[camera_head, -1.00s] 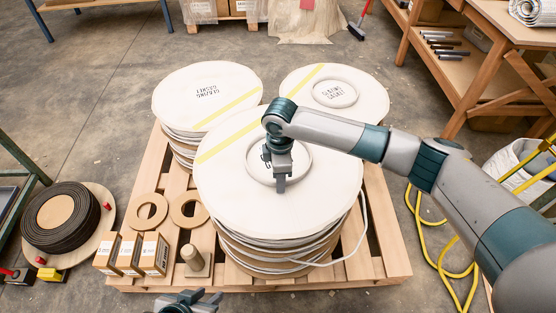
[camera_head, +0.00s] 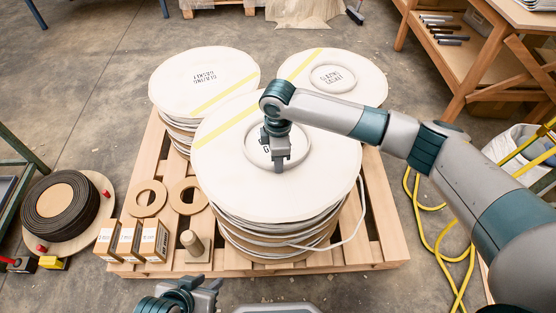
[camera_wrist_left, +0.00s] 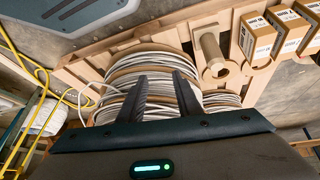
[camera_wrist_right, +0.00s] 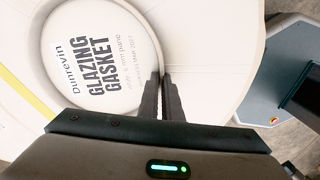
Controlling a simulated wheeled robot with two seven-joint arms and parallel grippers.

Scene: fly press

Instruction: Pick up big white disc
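The big white disc (camera_head: 225,180) lies flat on top of the front stack on the pallet. It has a raised ring around a printed centre and a yellow stripe. It also fills much of the right wrist view (camera_wrist_right: 215,30). My right gripper (camera_head: 278,168) points down at the near edge of the ring. In the right wrist view its fingers (camera_wrist_right: 161,85) are close together at the ring's edge and appear shut on it; the tips' contact is partly hidden. My left gripper (camera_wrist_left: 162,85) is open and empty, low in front of the stack, and shows at the bottom of the head view (camera_head: 195,288).
Two more white-topped stacks stand behind, at left (camera_head: 185,75) and right (camera_head: 365,85). Small boxes (camera_head: 130,240), flat rings (camera_head: 150,195) and a wooden peg (camera_head: 194,243) occupy the pallet's (camera_head: 390,240) front left. A black coil (camera_head: 55,215) lies left; a workbench (camera_head: 450,70) stands right.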

